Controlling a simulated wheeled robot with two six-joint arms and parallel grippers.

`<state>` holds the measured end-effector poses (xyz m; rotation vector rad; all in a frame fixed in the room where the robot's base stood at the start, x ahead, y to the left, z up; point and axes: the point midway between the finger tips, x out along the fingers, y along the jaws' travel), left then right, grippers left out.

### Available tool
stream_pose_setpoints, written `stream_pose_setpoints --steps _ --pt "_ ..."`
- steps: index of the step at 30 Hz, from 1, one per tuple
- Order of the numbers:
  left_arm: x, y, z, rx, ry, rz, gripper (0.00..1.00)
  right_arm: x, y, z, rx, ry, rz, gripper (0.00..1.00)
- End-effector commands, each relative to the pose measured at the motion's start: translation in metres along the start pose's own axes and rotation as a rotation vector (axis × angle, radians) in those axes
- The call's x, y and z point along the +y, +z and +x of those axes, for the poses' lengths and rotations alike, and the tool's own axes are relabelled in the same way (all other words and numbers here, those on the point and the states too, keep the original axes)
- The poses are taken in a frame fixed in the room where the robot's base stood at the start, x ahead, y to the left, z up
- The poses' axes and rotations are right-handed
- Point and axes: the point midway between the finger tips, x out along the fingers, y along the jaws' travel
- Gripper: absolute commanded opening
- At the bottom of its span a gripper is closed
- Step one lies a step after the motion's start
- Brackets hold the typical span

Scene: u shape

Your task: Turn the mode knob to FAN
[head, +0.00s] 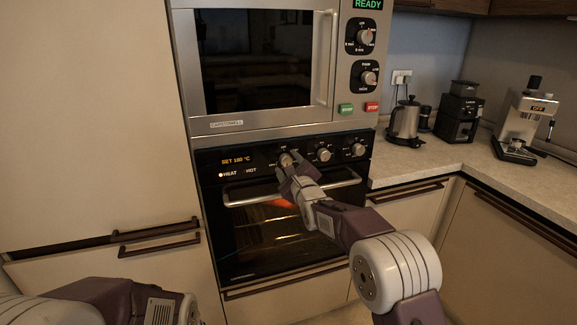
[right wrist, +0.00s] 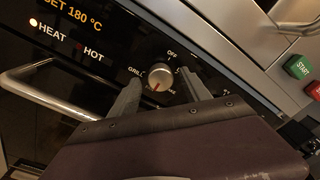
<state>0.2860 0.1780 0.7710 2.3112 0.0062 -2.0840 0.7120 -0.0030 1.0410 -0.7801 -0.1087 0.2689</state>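The mode knob (head: 285,159) is the leftmost of the three round knobs on the oven's black panel. In the right wrist view the knob (right wrist: 160,76) is silver with a red mark towards its lower edge. OFF is printed above it and GRILL at its left; the other labels are partly hidden by my fingers, and I cannot read FAN. My right gripper (head: 288,169) is at this knob. Its fingers (right wrist: 160,92) are apart, one on each side of the knob; I cannot tell whether they touch it. My left gripper is out of view; only my left arm shows.
The oven display (head: 236,160) reads SET 180 °C, with the HEAT light lit. The oven handle (head: 245,200) runs below the panel. A microwave (head: 225,124) sits above. A kettle (head: 405,122), a grinder (head: 460,115) and a coffee machine (head: 521,120) stand on the right counter.

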Motion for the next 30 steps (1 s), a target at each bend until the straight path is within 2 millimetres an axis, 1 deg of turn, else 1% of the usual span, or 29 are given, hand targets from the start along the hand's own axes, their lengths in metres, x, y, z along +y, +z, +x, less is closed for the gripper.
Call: stream_pose_setpoints --steps 2,5,8,15,18,22,30 --pt "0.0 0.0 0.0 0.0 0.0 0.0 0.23 0.0 0.0 -0.001 -0.001 -0.001 0.0 0.56" --pt "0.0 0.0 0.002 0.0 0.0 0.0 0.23 -0.001 0.0 -0.008 -0.001 -0.001 0.0 0.56" --pt "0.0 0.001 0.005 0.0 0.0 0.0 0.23 0.0 0.0 -0.024 -0.001 -0.001 0.0 0.56" --pt "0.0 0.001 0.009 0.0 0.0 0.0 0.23 0.0 0.0 -0.071 0.0 -0.001 0.0 0.56" --pt "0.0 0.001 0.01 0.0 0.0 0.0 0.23 0.0 0.0 -0.084 0.0 0.0 0.0 0.56" --pt "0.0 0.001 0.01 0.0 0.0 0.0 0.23 0.0 0.0 -0.091 0.0 0.0 0.0 0.56" --pt "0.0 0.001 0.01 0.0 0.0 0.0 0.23 -0.002 -0.002 -0.091 0.003 -0.003 0.0 0.56"
